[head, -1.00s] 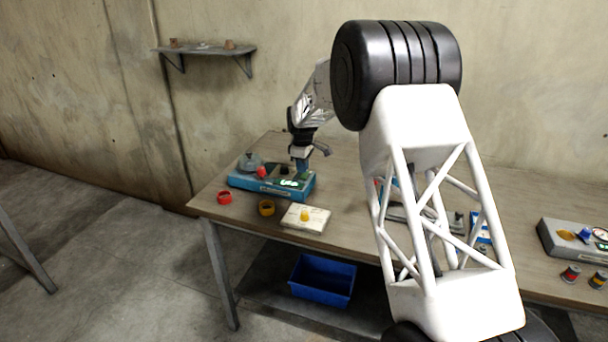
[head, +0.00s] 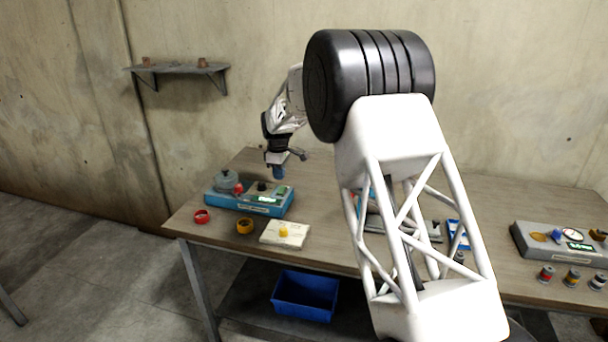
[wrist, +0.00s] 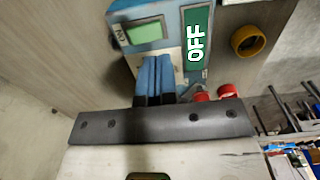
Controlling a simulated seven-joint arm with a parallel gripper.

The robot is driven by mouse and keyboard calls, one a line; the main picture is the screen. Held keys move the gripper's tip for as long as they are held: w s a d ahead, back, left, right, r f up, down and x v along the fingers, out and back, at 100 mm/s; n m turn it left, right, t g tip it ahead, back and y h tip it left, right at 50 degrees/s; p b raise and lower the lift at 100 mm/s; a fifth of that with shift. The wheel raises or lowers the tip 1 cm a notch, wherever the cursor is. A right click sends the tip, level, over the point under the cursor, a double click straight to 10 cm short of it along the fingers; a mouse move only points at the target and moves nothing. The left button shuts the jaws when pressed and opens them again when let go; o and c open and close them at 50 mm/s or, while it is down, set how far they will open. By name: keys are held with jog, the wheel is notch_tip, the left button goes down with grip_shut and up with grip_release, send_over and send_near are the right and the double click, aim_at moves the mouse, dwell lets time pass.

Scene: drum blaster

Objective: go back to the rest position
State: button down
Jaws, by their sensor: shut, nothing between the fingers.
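My gripper (head: 277,172) is above the back right part of the blue device (head: 242,206) on the table, apart from it as far as the head view shows. Its blue fingers (wrist: 158,78) are together and empty in the wrist view. The device carries a grey domed part (head: 227,181), a red knob (head: 239,188) and a lit green display.
A grey device (head: 565,243) and several small spools are at right. A blue bin (head: 305,296) is below. My arm hides the table's middle.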

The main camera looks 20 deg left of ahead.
jog(key=s+d+r+m, duration=0.2)
jog(key=s+d+r, duration=0.3)
jog(key=d, duration=0.5)
jog(key=s+d+r+m, duration=0.3)
jog(key=d+r, duration=0.5)
jog(key=d, duration=0.1)
jog(key=s+d+r+m+t, duration=0.1)
jog(key=s+d+r+m, duration=0.15)
jog(key=s+d, duration=0.5)
jog(key=s+d+r+m, duration=0.2)
jog(key=s+d+r, duration=0.3)
jog(key=d, duration=0.4)
jog(key=s+d+m+t, duration=0.1)
jog(key=s+d+m, duration=0.1)
jog(key=s+d, duration=0.55)
jog(key=s+d+m, duration=0.2)
jog(key=s+d, duration=0.2)
jog(key=s, duration=0.7)
jog(key=s+d+f+m, duration=0.2)
jog(key=s+d+f, duration=0.1)
jog(key=s, duration=0.6)
jog(key=s+d+f+m, duration=0.2)
jog(key=s+d+f, duration=0.1)
jog(key=s, duration=0.6)
jog(key=shift+d+f+m+t, duration=0.25)
jog(key=shift+d+m+t, duration=0.05)
jog(key=shift+m, duration=0.05)
